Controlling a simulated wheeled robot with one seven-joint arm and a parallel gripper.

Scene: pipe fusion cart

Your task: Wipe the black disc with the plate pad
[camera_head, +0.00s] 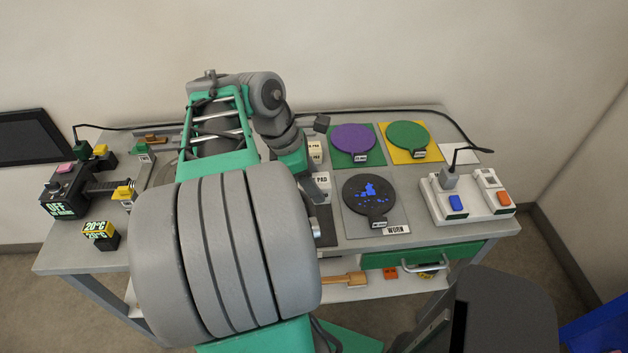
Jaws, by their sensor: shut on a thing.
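The black disc (360,205) lies on a grey square mat (398,214) marked "WORN", right of the middle of the bench. Blue specks and a larger blue patch show on its upper middle, and a small tag sits on its handle at the front. My gripper (316,190) is just left of the disc, apart from it, pointing down over the bench. My arm hides much of the gripper and the held thing.
Purple disc (353,138) and green disc (407,135) lie behind the black disc. A white switch box (470,205) with a plug and cable stands right. A control box (65,193) and temperature block (101,235) stand left. My arm covers the bench's middle.

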